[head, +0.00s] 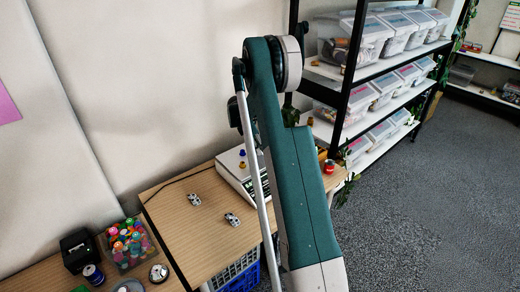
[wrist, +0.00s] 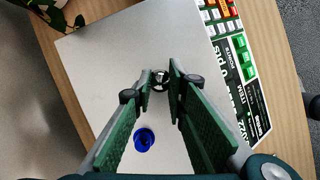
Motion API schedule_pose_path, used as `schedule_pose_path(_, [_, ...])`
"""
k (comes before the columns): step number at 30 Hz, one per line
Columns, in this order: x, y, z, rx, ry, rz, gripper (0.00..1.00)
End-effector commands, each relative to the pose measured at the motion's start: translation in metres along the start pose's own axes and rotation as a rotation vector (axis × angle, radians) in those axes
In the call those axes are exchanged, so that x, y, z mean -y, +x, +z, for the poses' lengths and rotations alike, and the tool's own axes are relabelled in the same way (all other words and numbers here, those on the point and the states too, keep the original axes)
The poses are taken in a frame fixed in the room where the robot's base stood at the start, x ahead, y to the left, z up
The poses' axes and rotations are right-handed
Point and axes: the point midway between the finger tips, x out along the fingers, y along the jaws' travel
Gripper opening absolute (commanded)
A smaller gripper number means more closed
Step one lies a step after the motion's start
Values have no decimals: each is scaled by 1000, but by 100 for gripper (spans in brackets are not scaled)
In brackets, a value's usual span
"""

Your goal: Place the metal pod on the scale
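The scale (head: 232,176) stands on the wooden table; its pale plate (wrist: 105,58) fills most of the wrist view, with its keypad and label panel at the right. My gripper (wrist: 160,78) is over the plate, its green-padded fingers closed in on a small round metal pod (wrist: 161,80) at the tips. I cannot tell whether the pod touches the plate. A blue ring-like object (wrist: 144,139) is on the plate, below the fingertips in the picture. In the head view my arm hides the gripper and part of the scale. Two metallic objects (head: 194,199) (head: 232,219) lie on the table.
A yellow item (head: 242,165) shows at the scale in the head view. A red can (head: 328,167) stands right of my arm. A clear bin of colourful bottles (head: 127,245) and a black box (head: 79,250) are at the lower left. Shelves with bins (head: 357,38) stand behind.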

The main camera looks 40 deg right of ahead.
Motion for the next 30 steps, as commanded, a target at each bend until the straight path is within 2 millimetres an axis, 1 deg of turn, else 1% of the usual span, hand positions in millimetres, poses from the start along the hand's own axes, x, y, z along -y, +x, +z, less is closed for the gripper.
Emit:
schedule_pose_path(1, [0,1,0,0,0,0,18])
schedule_pose_path(3, [0,1,0,0,0,0,27])
schedule_pose_path(4, [0,0,0,0,0,0,30])
schedule_pose_path(14, [0,0,0,0,0,0,30])
schedule_pose_path(19, [0,-4,1,0,0,0,30])
schedule_pose_path(23, [0,-14,1,0,-1,0,30])
schedule_pose_path(30, [0,-47,1,0,0,1,30])
